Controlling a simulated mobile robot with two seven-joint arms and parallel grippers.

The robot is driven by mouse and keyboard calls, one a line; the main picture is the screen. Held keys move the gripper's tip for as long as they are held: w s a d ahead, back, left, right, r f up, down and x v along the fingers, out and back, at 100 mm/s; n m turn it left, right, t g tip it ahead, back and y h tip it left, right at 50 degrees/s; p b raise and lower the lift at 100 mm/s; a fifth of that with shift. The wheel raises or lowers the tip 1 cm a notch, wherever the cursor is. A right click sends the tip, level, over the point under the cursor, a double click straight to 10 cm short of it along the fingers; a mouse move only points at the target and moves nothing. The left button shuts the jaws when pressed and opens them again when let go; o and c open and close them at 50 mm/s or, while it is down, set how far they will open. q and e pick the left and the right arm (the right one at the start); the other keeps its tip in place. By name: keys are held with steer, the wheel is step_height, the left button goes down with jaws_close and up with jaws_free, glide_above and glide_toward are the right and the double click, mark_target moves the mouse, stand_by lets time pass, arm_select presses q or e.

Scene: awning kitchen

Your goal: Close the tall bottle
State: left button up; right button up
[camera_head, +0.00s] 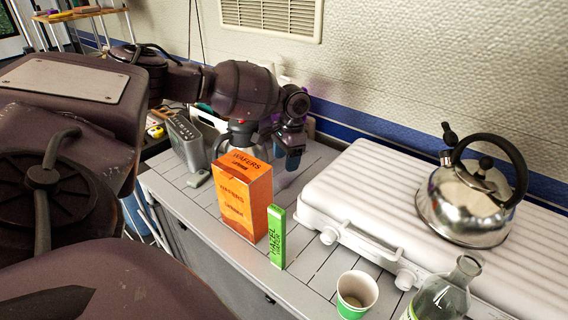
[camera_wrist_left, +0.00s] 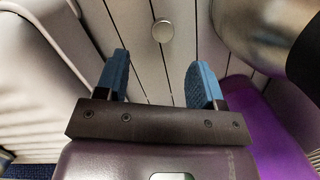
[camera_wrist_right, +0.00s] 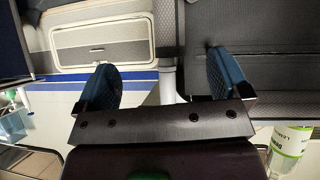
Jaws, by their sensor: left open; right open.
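A clear glass bottle (camera_head: 440,298) with a green label stands at the lower right of the head view. Its narrow neck looks open, and its lower part is cut off by the frame. My left gripper (camera_head: 290,155) points down over the slatted counter behind the orange box. It also shows in the left wrist view (camera_wrist_left: 163,85), open and empty. A small round, pale cap-like disc (camera_wrist_left: 162,32) lies on the counter beyond the space between its fingers. My right gripper (camera_wrist_right: 166,88) is open and empty in its wrist view, away from the counter, and is out of the head view.
An orange wafers box (camera_head: 240,200) and a green hazelnut box (camera_head: 277,237) stand in front of my left gripper. A paper cup (camera_head: 356,294) is near the bottle. A white ridged stove case (camera_head: 370,200) carries a steel kettle (camera_head: 465,205).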

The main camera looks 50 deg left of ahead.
mark_target(283, 181)
arm_select(q)
steer(key=shift+s+f, duration=0.1)
steer(key=shift+f, duration=1.2)
steer(key=shift+a+f+b, duration=0.15)
steer(key=shift+f+b, duration=0.25)
steer(key=shift+f, duration=0.95)
steer(key=shift+a+f+b, duration=0.15)
steer(key=shift+f+b, duration=0.25)
steer(key=shift+f, duration=0.9)
steer(key=c, duration=1)
